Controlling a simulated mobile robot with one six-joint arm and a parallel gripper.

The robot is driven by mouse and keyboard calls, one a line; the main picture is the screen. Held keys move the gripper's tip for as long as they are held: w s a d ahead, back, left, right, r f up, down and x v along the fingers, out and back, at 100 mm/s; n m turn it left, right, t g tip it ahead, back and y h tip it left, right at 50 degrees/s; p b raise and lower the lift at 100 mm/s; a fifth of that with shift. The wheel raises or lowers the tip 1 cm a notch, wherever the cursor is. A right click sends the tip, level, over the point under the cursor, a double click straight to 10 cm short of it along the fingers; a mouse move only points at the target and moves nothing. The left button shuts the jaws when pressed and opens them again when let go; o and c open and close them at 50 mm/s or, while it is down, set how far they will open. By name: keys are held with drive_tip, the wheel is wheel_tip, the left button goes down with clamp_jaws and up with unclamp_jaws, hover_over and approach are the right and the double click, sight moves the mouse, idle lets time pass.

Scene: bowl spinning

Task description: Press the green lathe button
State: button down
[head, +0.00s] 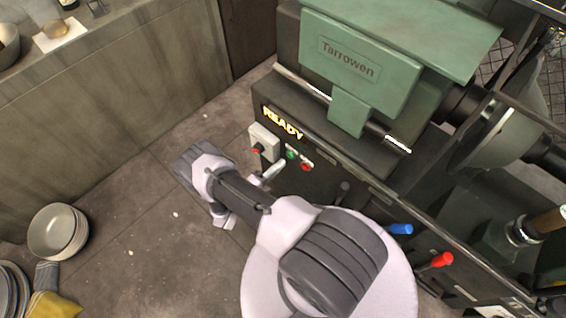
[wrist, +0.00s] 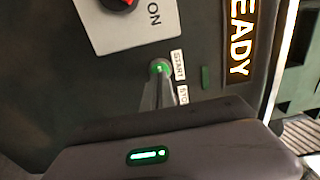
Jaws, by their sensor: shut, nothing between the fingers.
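The green lathe button (head: 291,155) is on the dark front panel of the lathe, beside a red button (head: 306,167). In the wrist view the green button (wrist: 160,66) sits next to a START label (wrist: 178,65). My gripper (head: 282,164) is shut and empty, its narrow fingertips pointing at the green button. In the wrist view my gripper's tips (wrist: 160,82) overlap the button's near edge. I cannot tell whether they touch it. The red button is hidden behind my gripper in the wrist view; part of a STOP label shows.
A white switch plate (head: 264,141) with a red knob (head: 256,150) is left of the button, under a lit READY sign (head: 282,122). Blue (head: 400,229) and red (head: 441,260) lever knobs stick out at right. Stacked bowls (head: 58,232) stand at lower left.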

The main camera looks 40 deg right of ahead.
sight(289, 156)
drive_tip(key=shift+w+d, duration=0.1)
drive_tip(key=shift+d, duration=1.1)
drive_tip(key=shift+d+f+b, duration=0.1)
drive_tip(key=shift+d+b, duration=0.5)
drive_tip(key=shift+b, duration=0.35)
drive_tip(key=shift+w+r, duration=0.1)
drive_tip(key=shift+r, duration=0.15)
drive_tip(key=s+a+p, duration=0.1)
drive_tip(key=a, duration=1.3)
drive_tip(key=shift+a+p, duration=0.25)
drive_tip(key=shift+p, duration=0.1)
drive_tip(key=shift+s+f, duration=0.1)
